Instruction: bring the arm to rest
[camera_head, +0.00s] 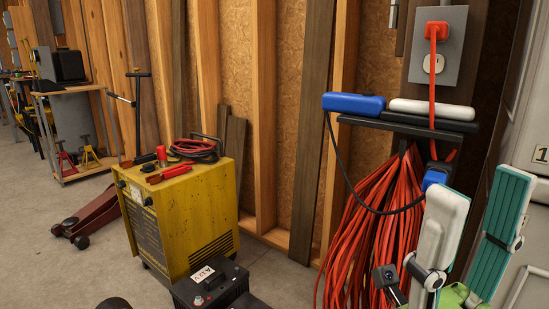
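My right gripper (481,180) is at the lower right of the head view, with its fingers pointing up. One finger shows mostly its white back and the other its teal face, with a clear gap between them. My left gripper is not in view.
A yellow charger (182,220) carries red tools and cables, with a black battery (210,287) in front. A red floor jack (92,213) lies left. Open concrete floor (40,270) shows at lower left.

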